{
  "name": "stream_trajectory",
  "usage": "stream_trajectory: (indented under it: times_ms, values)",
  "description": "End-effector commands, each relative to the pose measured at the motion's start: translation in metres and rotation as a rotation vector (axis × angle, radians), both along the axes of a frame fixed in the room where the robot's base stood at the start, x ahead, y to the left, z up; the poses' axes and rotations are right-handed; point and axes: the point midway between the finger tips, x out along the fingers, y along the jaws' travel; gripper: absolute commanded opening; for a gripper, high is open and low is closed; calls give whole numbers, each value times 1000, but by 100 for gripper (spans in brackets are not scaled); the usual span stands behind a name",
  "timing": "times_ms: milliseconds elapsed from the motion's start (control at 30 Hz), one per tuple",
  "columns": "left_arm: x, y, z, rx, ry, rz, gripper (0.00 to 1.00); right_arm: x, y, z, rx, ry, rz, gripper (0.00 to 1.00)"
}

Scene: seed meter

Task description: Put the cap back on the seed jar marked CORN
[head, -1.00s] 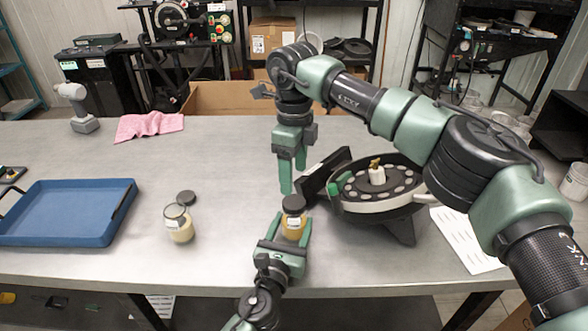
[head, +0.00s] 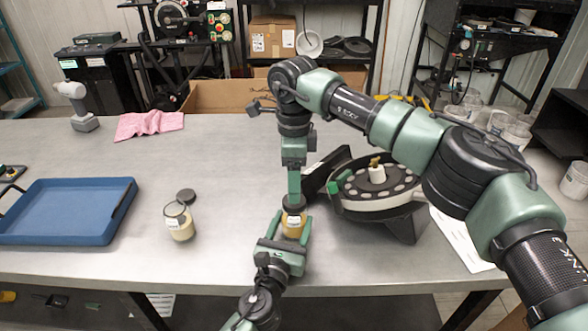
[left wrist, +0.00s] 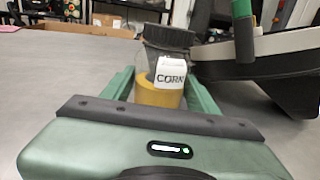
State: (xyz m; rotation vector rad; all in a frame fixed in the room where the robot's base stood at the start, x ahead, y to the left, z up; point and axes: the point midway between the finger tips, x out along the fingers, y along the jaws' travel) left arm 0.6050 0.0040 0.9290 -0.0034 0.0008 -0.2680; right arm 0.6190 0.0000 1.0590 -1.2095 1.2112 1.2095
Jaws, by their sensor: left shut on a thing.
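The CORN jar (head: 292,230), clear with yellow contents, stands upright at the table's front. Its label (left wrist: 171,72) reads CORN in the left wrist view. A black cap (left wrist: 169,37) sits over its mouth; I cannot tell how firmly. The cap also shows in the head view (head: 294,204). My left gripper (head: 291,230) is shut around the jar's body from the front. My right gripper (head: 294,192) points down just above the cap. Its fingers overlap in the head view, so its opening is unclear. In the left wrist view one green finger (left wrist: 243,35) hangs right of the cap.
A second jar (head: 181,228) stands to the left, with a loose black cap (head: 186,196) behind it. A blue tray (head: 62,235) is at far left. The round seed meter (head: 385,208) is close on the right. Table between tray and jars is clear.

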Motion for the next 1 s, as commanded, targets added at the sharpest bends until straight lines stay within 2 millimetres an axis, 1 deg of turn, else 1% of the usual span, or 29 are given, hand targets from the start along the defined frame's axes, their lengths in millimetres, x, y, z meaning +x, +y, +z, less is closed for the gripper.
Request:
stream_trajectory:
  times_ms: [33,100,200,300,467,700,733,767,800,867,900,933,967,1000]
  values:
    - [0,0,0,0,-1,0,0,0,0,-10,0,3,0,67]
    - [0,0,0,0,-1,0,0,0,0,-21,0,2,0,67]
    - [0,0,0,0,-1,0,0,0,0,-34,0,2,0,67]
    - [0,0,0,0,0,0,0,0,0,-43,0,1,0,67]
    - [0,0,0,0,0,0,0,0,0,-50,0,-1,0,67]
    - [0,0,0,0,0,0,0,0,0,-51,0,-1,0,67]
    - [0,0,0,0,0,0,0,0,0,-51,0,-1,0,61]
    - [0,0,0,0,0,0,0,0,0,-50,0,-1,0,53]
    - [0,0,0,0,0,0,0,0,0,-50,0,-1,0,42]
    - [0,0,0,0,0,0,0,0,0,-50,0,-1,0,25]
    - [0,0,0,0,0,0,0,0,0,-50,0,-1,0,14]
    - [0,0,0,0,0,0,0,0,0,-50,0,-1,0,6]
    - [0,0,0,0,0,0,0,0,0,-50,0,-1,0,0]
    - [0,0,0,0,0,0,0,0,0,-50,0,-1,-2,0]
